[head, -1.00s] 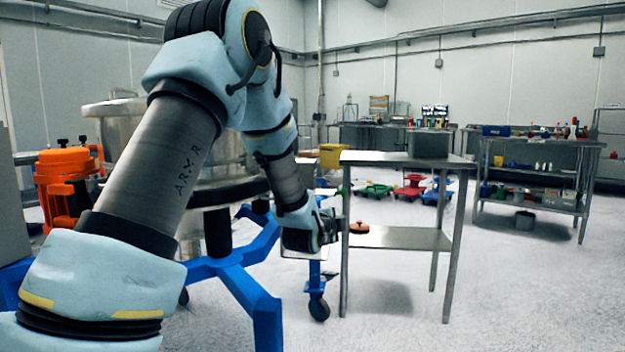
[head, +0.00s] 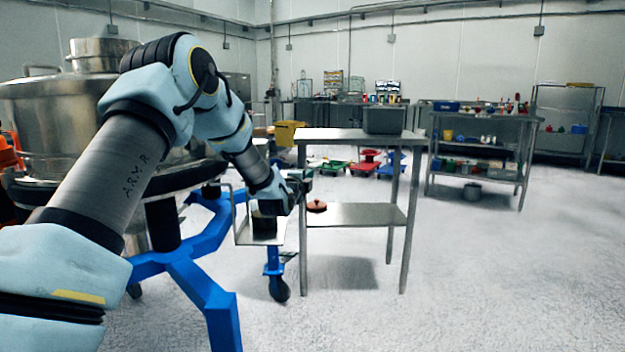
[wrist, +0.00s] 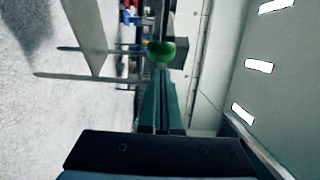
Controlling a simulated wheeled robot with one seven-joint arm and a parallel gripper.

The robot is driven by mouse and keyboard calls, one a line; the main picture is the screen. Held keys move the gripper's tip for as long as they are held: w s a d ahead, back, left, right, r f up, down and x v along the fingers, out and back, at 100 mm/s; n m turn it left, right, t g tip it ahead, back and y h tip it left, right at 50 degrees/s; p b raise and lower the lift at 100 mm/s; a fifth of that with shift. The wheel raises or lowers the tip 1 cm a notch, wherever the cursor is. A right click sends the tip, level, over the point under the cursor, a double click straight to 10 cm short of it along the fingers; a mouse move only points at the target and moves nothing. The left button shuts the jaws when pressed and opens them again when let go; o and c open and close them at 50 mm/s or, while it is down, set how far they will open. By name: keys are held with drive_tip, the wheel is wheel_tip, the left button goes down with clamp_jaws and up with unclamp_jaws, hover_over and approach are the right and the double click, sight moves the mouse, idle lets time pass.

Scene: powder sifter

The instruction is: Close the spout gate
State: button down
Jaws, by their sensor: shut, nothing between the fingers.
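The powder sifter (head: 45,115) is a large steel drum on a blue wheeled frame at the left of the head view. A pale metal spout (head: 247,238) with a dark opening sticks out below my wrist, partly hidden by my arm. My gripper (head: 302,182) is above and at the right side of the spout. In the wrist view my gripper (wrist: 161,75) is shut, with its fingers together and nothing between them. A round green knob (wrist: 161,51) shows just beyond the fingertips; I cannot tell if they touch. The gate itself is not clearly visible.
A caster (head: 279,288) is below the spout. Open floor lies to the right.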

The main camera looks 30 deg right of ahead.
drive_tip(key=shift+w+a, duration=0.25)
drive_tip(key=shift+a, duration=0.4)
